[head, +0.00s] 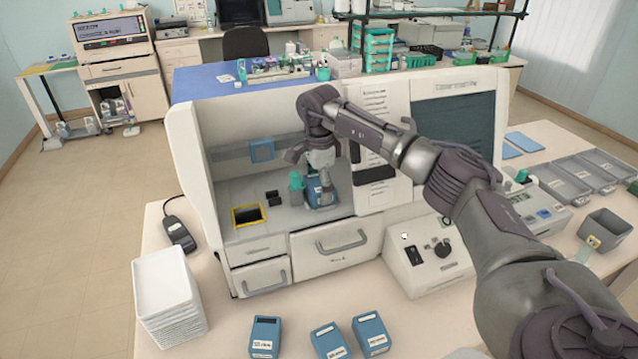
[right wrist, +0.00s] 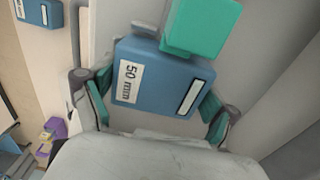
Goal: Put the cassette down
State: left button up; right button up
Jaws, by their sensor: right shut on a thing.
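A blue cassette (head: 312,190) is in the open bay of the white machine (head: 186,165). In the right wrist view the cassette (right wrist: 182,76) shows a white label reading "50 mm". My right gripper (head: 322,198) reaches into the bay from above and is shut on the cassette. Its teal-padded fingers (right wrist: 152,108) press on both sides in the right wrist view. The cassette is at or just above the bay floor; I cannot tell whether it touches. My left gripper is not in view.
A teal block (head: 296,181) stands close beside the cassette, with small black blocks (head: 273,197) and a yellow-framed opening (head: 247,215) to its left. Several blue cassettes (head: 264,336) stand on the front table. White stacked trays (head: 166,290) are at the left.

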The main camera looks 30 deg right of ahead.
aim_at(318, 182)
jog(key=shift+a, duration=0.1)
jog(key=o, duration=1.1)
jog(key=shift+r, duration=0.15)
notch_tip(318, 182, up, 3)
jog(key=shift+r+b, duration=0.2)
jog(key=shift+b, duration=1.05)
notch_tip(318, 182, up, 8)
jog(key=shift+r+b, duration=0.25)
jog(key=shift+b, duration=1)
